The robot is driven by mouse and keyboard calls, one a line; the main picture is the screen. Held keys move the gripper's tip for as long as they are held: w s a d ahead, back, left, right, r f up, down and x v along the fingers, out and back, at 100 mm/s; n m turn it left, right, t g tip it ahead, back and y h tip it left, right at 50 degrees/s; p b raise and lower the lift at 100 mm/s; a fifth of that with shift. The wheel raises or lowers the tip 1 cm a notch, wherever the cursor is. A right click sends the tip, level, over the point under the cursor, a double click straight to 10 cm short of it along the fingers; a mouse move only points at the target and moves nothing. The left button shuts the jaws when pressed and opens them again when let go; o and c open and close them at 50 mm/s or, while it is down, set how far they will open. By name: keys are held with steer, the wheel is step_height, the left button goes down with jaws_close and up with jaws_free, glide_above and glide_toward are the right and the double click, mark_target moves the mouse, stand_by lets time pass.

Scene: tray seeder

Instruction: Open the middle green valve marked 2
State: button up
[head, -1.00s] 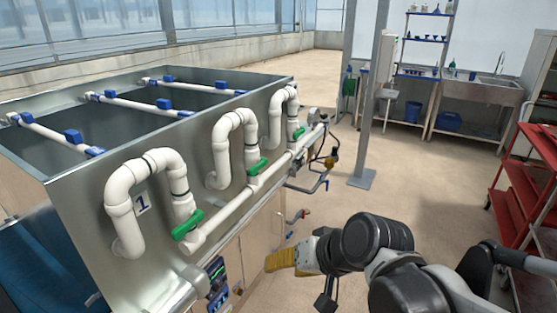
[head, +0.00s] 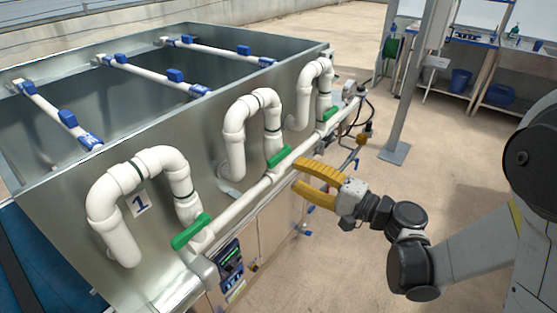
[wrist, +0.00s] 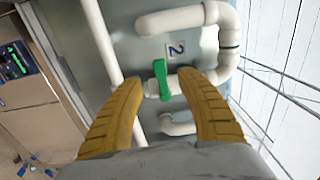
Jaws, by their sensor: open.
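The middle green valve (head: 279,156) sits on the white pipe below the second U-shaped pipe (head: 236,135). In the wrist view the green handle (wrist: 162,79) lies ahead, between my finger lines, beside a label marked 2 (wrist: 176,50). My gripper (head: 297,178), with yellow fingers, is open and empty, just right of the middle valve in the head view. In the wrist view the fingers (wrist: 168,88) spread to either side of the handle. I cannot tell whether either finger touches the handle or pipe.
Another green valve (head: 190,231) is near, by the label 1 (head: 139,204); a third (head: 330,113) is farther back. The long white pipe (head: 236,206) runs along the metal tank (head: 206,165). A control panel (head: 230,266) is below. Open floor (head: 300,279) lies right of the tank.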

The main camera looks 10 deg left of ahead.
mark_target(274, 164)
steer(key=b+x, duration=0.1)
steer(key=x, duration=0.7)
steer(key=shift+w+a+b, duration=0.1)
steer(key=shift+a+b, duration=0.05)
steer(key=shift+b, duration=0.15)
jaws_close()
